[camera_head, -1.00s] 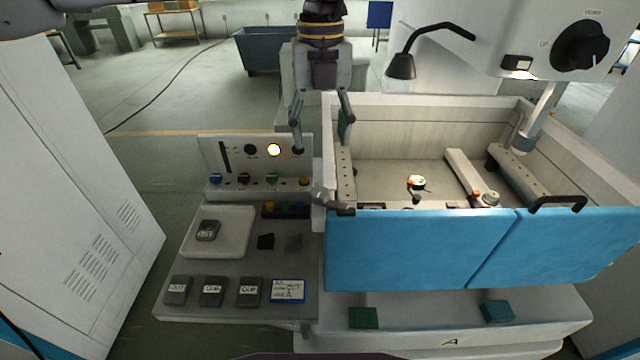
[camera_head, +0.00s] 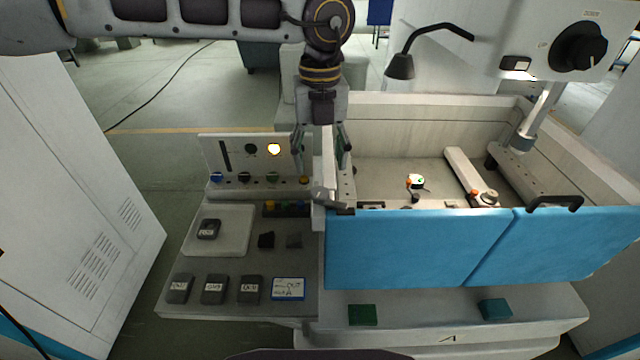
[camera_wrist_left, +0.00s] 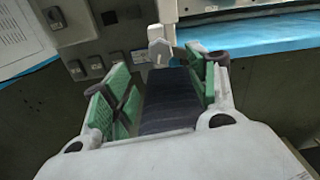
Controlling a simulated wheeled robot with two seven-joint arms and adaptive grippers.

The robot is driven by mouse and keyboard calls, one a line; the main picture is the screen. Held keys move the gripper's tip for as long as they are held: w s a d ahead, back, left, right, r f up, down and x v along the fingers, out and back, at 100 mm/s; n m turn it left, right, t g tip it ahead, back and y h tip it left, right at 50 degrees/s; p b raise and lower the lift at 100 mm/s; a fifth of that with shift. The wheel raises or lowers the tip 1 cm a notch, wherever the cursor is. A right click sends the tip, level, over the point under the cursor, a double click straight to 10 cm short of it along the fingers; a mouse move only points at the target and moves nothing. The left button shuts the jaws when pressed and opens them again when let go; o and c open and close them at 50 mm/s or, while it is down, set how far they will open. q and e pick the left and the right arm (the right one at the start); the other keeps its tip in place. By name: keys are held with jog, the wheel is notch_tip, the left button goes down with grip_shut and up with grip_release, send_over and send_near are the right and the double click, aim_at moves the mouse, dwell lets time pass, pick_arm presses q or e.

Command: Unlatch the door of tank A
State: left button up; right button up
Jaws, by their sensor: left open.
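Tank A (camera_head: 420,120) is an open, pale tank with blue front door panels (camera_head: 415,250); the letter A is on the base below. A grey latch lever (camera_head: 328,197) sits at the door's upper left corner, lying roughly level. My left gripper (camera_head: 322,165) points down just above the latch, its fingers apart and empty. In the left wrist view the green-padded fingers (camera_wrist_left: 160,85) are open, and the pale latch knob (camera_wrist_left: 160,47) shows beyond and between their tips. The gripper appears close to it, with no contact visible. My right gripper is not in view.
A control panel (camera_head: 230,155) with a lit lamp stands left of the latch. A side shelf holds a white tray (camera_head: 245,250), several dark labelled blocks and a sign card (camera_head: 288,289). A work lamp (camera_head: 400,66) hangs over the tank. A black handle (camera_head: 555,200) tops the right door panel.

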aim_at(320, 191)
pick_arm(q)
jog(key=shift+f+p, duration=0.9)
jog(key=shift+f, duration=3.4)
jog(key=c, duration=1)
jog(key=shift+c, duration=0.2)
